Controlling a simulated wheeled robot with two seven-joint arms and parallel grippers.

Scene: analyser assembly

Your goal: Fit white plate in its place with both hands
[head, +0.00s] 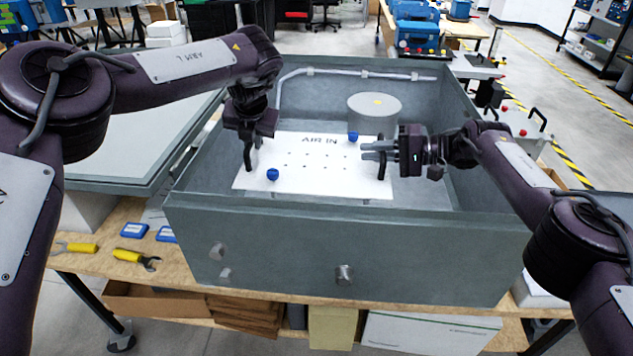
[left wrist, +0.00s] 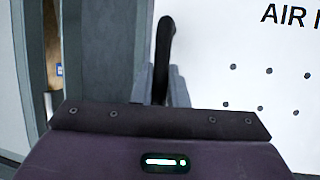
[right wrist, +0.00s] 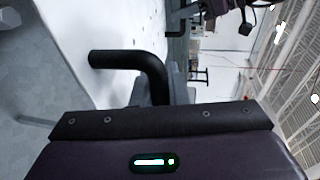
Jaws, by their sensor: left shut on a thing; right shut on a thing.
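The white plate (head: 312,178), marked "AIR IN" and dotted with small holes, lies about level inside the open grey enclosure (head: 330,240). Whether it touches the enclosure floor cannot be told. My left gripper (head: 249,148) is shut on the black handle at the plate's left side; this handle (left wrist: 165,42) stands up between the fingers in the left wrist view. My right gripper (head: 376,151) is at the plate's right side, shut on a black bent handle (right wrist: 125,60) in the right wrist view. Two blue knobs (head: 272,174) (head: 353,137) show at the plate's near-left and far-right.
A grey round cylinder (head: 375,105) stands in the enclosure just behind the plate. A pipe (head: 330,73) runs along the back wall. The enclosure's front wall is close to the plate. A grey lid-like panel (head: 130,130) lies to the left. Yellow-handled tools (head: 130,257) lie on the bench.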

